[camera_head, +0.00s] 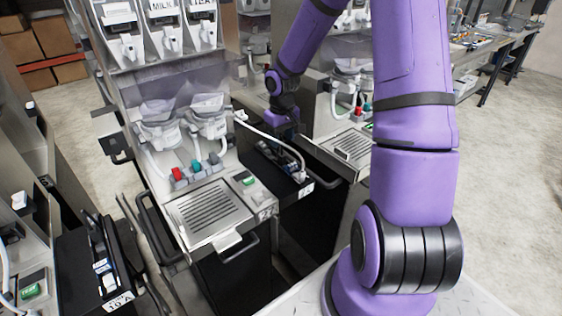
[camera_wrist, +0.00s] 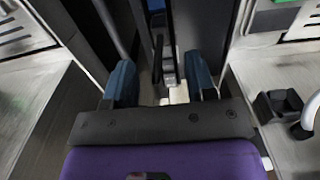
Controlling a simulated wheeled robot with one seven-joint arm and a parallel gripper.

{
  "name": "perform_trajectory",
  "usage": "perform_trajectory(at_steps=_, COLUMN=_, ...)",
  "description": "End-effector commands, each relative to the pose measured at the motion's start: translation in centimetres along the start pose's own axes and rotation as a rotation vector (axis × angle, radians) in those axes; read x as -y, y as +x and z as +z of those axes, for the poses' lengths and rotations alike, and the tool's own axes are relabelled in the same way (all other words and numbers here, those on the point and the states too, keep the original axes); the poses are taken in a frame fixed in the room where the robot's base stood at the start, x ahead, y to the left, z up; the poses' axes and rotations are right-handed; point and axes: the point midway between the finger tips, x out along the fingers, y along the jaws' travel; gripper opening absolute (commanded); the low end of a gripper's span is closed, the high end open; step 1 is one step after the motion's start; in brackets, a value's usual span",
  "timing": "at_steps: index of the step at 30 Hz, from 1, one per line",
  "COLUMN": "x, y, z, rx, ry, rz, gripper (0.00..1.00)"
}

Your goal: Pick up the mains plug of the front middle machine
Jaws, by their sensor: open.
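The front middle machine (camera_head: 205,165) is a steel dispenser with a drip grille and red, teal and grey taps. A black holder (camera_head: 268,157) stands at its right side, with a pale cable (camera_head: 275,137) arching over it to a small grey piece, possibly the mains plug (camera_head: 298,176). My gripper (camera_head: 285,135) is over this holder, its fingers mostly hidden in the head view. In the wrist view my gripper (camera_wrist: 162,78) is open, with blue fingertips either side of a dark slot. A small pale piece (camera_wrist: 178,94) shows between them; I cannot tell whether it is the plug.
Steel machine sides flank the gripper closely. A black block (camera_wrist: 278,105) and a curved grey cable (camera_wrist: 307,115) are at the right of the wrist view. Another black holder (camera_head: 95,265) stands at lower left. A second machine (camera_head: 345,145) stands to the right.

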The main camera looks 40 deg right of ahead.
Motion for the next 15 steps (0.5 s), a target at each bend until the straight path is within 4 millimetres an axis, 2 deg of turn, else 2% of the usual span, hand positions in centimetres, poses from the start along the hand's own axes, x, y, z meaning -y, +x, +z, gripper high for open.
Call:
perform_trajectory(at_steps=3, x=0.1, y=1.5, z=0.0, rx=0.002, ry=-0.001, rz=-0.001, gripper=0.51)
perform_trajectory(at_steps=10, x=0.1, y=2.9, z=0.1, rx=0.001, ry=0.000, rz=-0.001, gripper=0.51)
perform_trajectory(at_steps=15, x=0.1, y=5.3, z=0.1, rx=0.004, ry=-0.001, rz=-0.001, gripper=0.51)
